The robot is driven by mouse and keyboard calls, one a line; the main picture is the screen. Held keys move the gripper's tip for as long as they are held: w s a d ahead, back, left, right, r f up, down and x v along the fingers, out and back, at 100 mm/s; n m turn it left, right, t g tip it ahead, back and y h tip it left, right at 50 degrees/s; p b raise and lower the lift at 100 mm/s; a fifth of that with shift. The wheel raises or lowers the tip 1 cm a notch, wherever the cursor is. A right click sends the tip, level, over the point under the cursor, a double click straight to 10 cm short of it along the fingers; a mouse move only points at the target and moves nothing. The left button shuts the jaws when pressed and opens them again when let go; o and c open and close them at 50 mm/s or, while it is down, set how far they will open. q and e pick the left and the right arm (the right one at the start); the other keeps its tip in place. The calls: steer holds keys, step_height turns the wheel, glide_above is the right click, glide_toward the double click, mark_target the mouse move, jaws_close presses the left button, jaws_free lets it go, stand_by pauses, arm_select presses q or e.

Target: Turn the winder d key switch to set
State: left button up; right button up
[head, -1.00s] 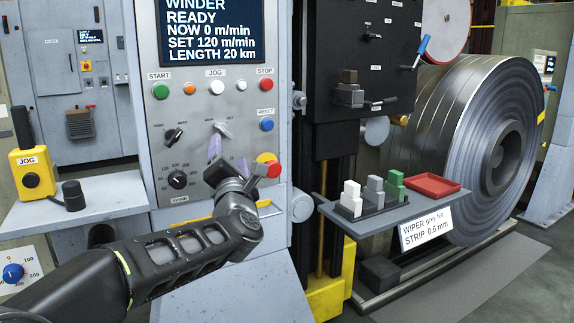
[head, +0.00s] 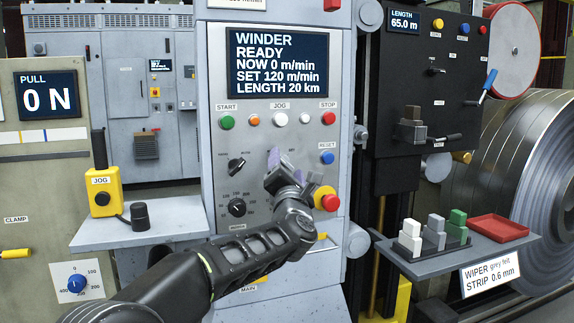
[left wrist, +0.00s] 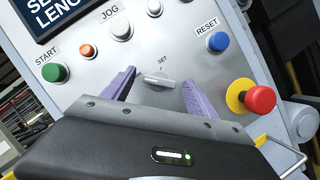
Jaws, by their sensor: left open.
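The winder d key switch (left wrist: 160,82) shows in the left wrist view as a small grey handle lying nearly level in the picture, with a SET label just above it. My left gripper (left wrist: 158,78) is open, its two purple fingers one on each side of the handle, with a visible gap on both sides. In the head view my left gripper (head: 280,160) is at the winder panel (head: 215,85), below the JOG button, and largely covers the switch. I cannot tell whether the fingertips touch the panel. My right gripper is not in view.
Close to the gripper are the blue RESET button (head: 327,157) and the red stop button on yellow (head: 329,202). A black selector (head: 236,166) and a black dial (head: 237,208) sit to the left. A shelf with blocks and a red tray (head: 497,227) is at right.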

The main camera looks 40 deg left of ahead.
arm_select(q)
steer(key=shift+w+a+r, duration=0.15)
steer(key=shift+w+a, duration=0.15)
steer(key=shift+w, duration=0.1)
steer(key=shift+c, duration=0.2)
steer(key=c, duration=1.3)
